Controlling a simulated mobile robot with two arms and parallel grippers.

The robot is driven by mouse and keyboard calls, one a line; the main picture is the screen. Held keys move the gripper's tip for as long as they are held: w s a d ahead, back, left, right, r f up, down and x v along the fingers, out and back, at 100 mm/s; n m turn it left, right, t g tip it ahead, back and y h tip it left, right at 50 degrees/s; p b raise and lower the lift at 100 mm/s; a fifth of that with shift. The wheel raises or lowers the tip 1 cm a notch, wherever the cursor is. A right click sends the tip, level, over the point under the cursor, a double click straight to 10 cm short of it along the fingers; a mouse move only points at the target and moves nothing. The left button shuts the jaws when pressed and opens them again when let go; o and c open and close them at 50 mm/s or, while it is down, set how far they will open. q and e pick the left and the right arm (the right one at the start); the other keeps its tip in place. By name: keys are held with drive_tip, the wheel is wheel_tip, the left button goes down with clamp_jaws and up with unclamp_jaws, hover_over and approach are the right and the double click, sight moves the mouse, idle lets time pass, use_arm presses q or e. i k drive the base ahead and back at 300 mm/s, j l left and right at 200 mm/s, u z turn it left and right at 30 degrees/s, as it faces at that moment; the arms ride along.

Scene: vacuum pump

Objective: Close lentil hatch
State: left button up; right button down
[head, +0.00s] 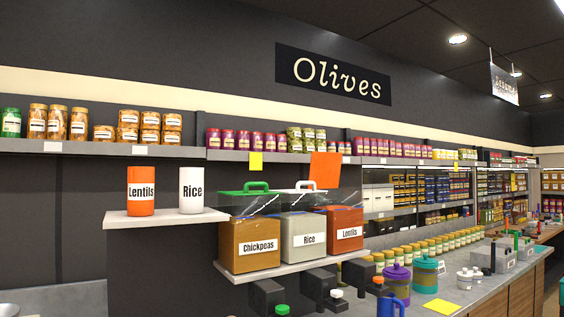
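The lentils bin (343,230) is an orange box labelled "Lentils", at the right end of a row of bins on a low shelf. An orange panel (325,170) stands steeply raised above the row and looks like the lentil hatch, open. Its hinge side is hard to make out. The rice bin (303,238) has a white lid handle (306,185), and the chickpeas bin (249,245) has a green lid (249,189); both look closed. Neither of my grippers shows in the head view.
An orange lentils canister (141,190) and a white rice canister (191,190) stand on a small shelf at left. Black dispensers (268,296) with coloured knobs sit below the bins. Jars (397,279) and a counter (470,293) lie at right.

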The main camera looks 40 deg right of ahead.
sight(325, 168)
drive_tip(key=i+l+u, duration=0.1)
drive_tip(key=l+u, duration=0.3)
drive_tip(key=l, duration=0.35)
drive_tip(key=l+u, duration=0.4)
drive_tip(key=l, duration=0.35)
